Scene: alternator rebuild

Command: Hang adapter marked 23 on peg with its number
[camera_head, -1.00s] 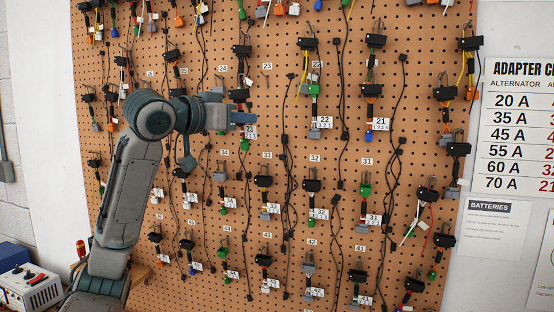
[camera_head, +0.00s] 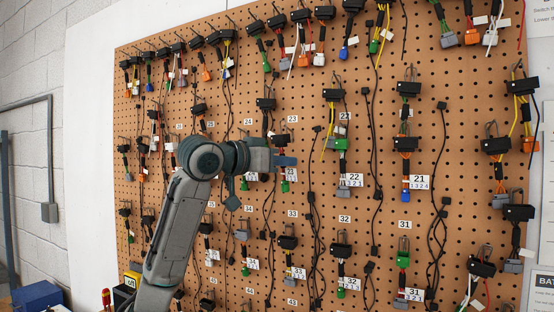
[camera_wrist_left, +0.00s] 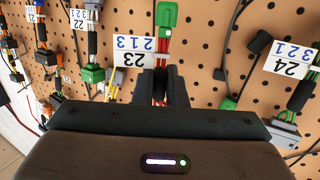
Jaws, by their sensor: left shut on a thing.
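My left gripper (camera_head: 285,160) is at the pegboard, below the printed 23 label (camera_head: 293,118). It is shut on the adapter marked 23 (camera_head: 290,174), which is mostly hidden behind the gripper in the head view. In the left wrist view, which is upside down, the adapter's green connector (camera_wrist_left: 167,14), red wires (camera_wrist_left: 163,48) and white 23 tag (camera_wrist_left: 135,58) stand out past the fingers (camera_wrist_left: 161,88). The adapter's upper end and the 23 peg are hidden, so I cannot tell whether they touch. My right gripper is not in view.
Adapter 22 (camera_head: 341,144) hangs to the right of my gripper. Adapter 24 (camera_wrist_left: 297,92) is close by in the wrist view. Black cables (camera_head: 312,190) hang beside the 23 column. The pegboard (camera_head: 455,70) is crowded, with bare strips between columns.

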